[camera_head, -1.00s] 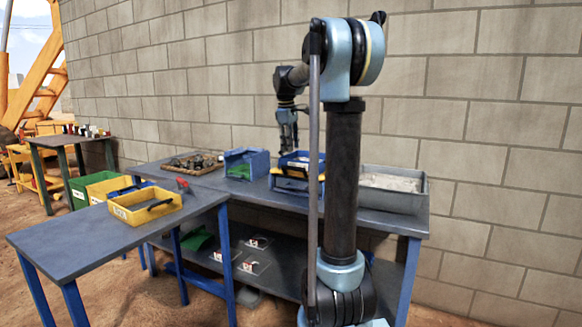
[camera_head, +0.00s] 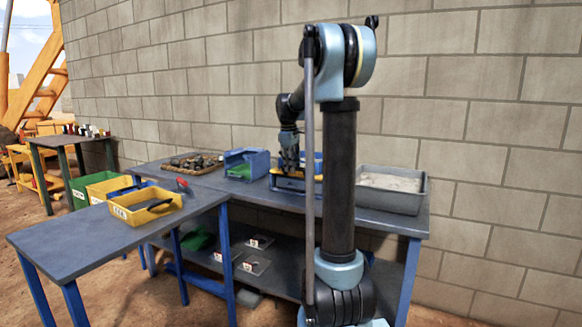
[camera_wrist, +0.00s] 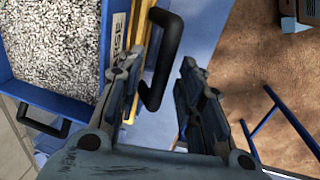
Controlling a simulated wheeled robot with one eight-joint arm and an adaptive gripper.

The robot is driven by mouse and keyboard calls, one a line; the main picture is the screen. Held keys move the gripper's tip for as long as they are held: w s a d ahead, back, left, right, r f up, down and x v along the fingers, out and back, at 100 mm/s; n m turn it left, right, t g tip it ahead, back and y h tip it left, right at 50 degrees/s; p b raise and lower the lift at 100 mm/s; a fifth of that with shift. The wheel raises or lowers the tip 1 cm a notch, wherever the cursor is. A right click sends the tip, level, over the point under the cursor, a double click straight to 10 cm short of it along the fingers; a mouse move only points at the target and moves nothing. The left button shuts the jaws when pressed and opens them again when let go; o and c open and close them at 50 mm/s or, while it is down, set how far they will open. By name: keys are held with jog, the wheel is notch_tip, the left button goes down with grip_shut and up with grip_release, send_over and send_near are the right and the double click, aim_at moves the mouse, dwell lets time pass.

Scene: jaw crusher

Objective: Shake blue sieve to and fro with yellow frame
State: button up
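The blue sieve (camera_wrist: 65,103), full of grey granules, fills the left of the wrist view. In the head view the sieve (camera_head: 318,163) is partly hidden behind my gripper and arm. The yellow frame (camera_wrist: 145,72) shows as a strip along the sieve's right side, and at its front edge in the head view (camera_head: 284,185). A black handle (camera_wrist: 172,50) stands out beside the strip, reaching between my fingers. A second black handle (camera_wrist: 40,122) is on the sieve's lower side. My gripper (camera_wrist: 160,75) is open, with one finger over the yellow strip and one to the handle's right.
A blue open bin (camera_head: 247,165) stands to the left of the sieve, and a grey tray of pale material (camera_head: 391,190) to the right. A rock tray (camera_head: 192,163) is at the back left.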

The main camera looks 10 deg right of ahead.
grip_shut()
jog(key=shift+w+d, duration=0.9)
jog(key=shift+w, duration=0.3)
jog(key=shift+w+d, duration=0.85)
jog(key=shift+w, duration=0.35)
jog(key=shift+o, duration=0.8)
grip_release()
notch_tip(320, 180, up, 12)
jog(key=s+a, duration=0.1)
jog(key=shift+s+a+f, duration=0.15)
jog(key=shift+s+a, duration=0.05)
jog(key=shift+s, duration=0.2)
